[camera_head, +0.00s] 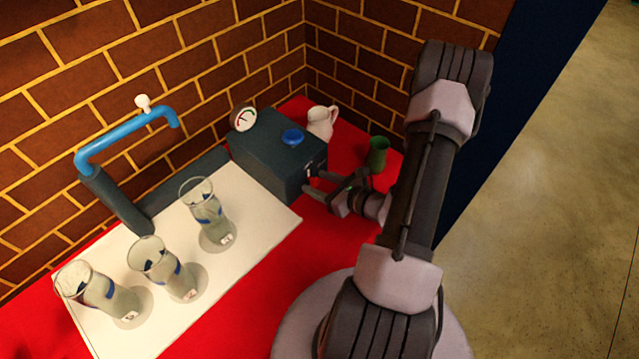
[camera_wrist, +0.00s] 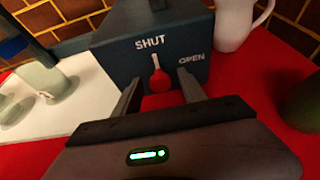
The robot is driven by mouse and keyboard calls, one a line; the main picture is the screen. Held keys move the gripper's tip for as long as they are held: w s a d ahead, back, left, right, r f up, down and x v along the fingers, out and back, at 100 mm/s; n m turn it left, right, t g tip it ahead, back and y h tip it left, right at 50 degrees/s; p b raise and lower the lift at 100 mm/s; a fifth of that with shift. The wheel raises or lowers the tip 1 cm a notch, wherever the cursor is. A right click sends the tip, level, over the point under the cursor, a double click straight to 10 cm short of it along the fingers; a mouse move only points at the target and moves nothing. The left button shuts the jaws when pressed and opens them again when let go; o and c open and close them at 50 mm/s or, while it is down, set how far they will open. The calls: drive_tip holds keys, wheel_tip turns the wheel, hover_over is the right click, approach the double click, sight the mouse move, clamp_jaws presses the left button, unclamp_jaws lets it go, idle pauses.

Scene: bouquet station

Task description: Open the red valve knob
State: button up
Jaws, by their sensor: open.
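The red valve knob (camera_wrist: 159,80) is on the front face of a dark blue-grey box (camera_wrist: 120,50), centred in the wrist view. Its pale pointer points up at the word SHUT. The word OPEN is printed to its right. My gripper (camera_wrist: 158,86) is open, with one finger on each side of the knob. I cannot tell whether the fingers touch it. In the head view my gripper (camera_head: 309,187) is at the front of the box (camera_head: 268,165), and the knob is hard to make out there.
Several glass vases stand around, three on a white board (camera_head: 262,213) at left. A blue pipe (camera_head: 125,140) with a white tap rises behind. A white pitcher (camera_head: 321,122) and green cup (camera_head: 377,155) stand right.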

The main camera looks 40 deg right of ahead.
clamp_jaws()
drive_tip(key=shift+d+r+m+y+p, duration=0.1)
drive_tip(key=shift+d+m+y+p, duration=0.05)
drive_tip(key=shift+m+y+p, duration=0.8)
drive_tip(key=m+y, duration=0.1)
drive_tip(key=m+y+p, duration=0.1)
drive_tip(key=m, duration=0.1)
drive_tip(key=shift+d+f, duration=0.15)
drive_tip(key=shift+f, duration=0.05)
drive_tip(key=m, duration=0.1)
drive_tip(key=m+y, duration=0.1)
drive_tip(key=m, duration=0.1)
drive_tip(key=m+t+y+b, duration=0.1)
drive_tip(key=shift+d+f+m, duration=0.15)
drive_tip(key=shift+f+m, duration=0.1)
drive_tip(key=shift+f, duration=0.05)
drive_tip(key=shift+f+m+t+y+b, duration=0.1)
drive_tip(key=shift+m+t+y+b, duration=0.65)
drive_tip(key=shift+m, duration=1.15)
